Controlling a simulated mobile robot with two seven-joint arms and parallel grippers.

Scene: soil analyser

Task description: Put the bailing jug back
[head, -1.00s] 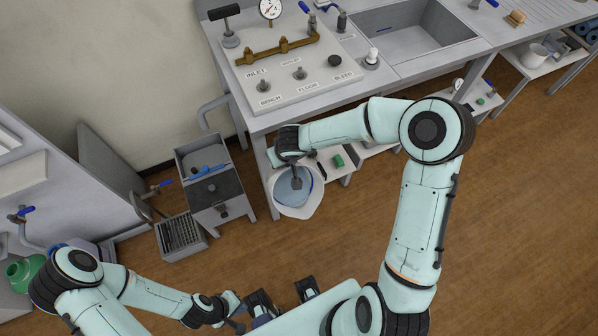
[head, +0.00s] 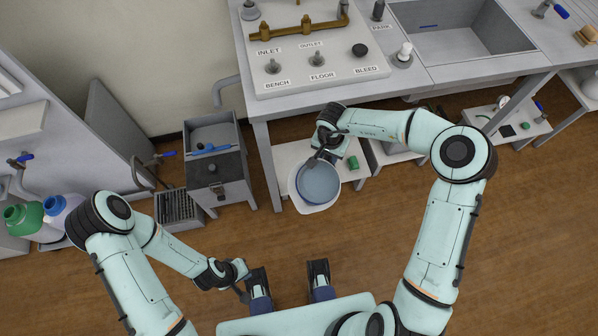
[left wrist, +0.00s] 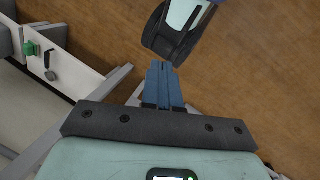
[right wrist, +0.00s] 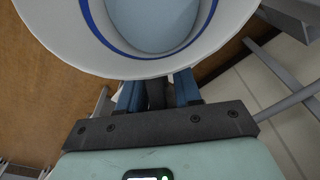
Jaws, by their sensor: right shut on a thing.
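The bailing jug (head: 300,196) is white with a blue band inside its rim and a blue-grey inside, perhaps liquid. My right gripper (head: 318,158) is shut on it at its far side in the head view. In the right wrist view the jug (right wrist: 120,66) fills the top, and the blue fingers (right wrist: 157,95) close on a dark grey bar, apparently its handle. The jug looks nearly upright at the front of a low shelf under the bench; I cannot tell whether it touches it. My left gripper (head: 243,292) is low at the left; its blue fingers (left wrist: 164,85) are together and empty.
The low shelf (head: 288,155) carries a green item (head: 352,162). The bench (head: 420,72) with valve panel and sink stands above it. A grey cabinet (head: 232,186) with a blue-handled item on top and a slatted grate (head: 180,212) stand left. Floor at right is open.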

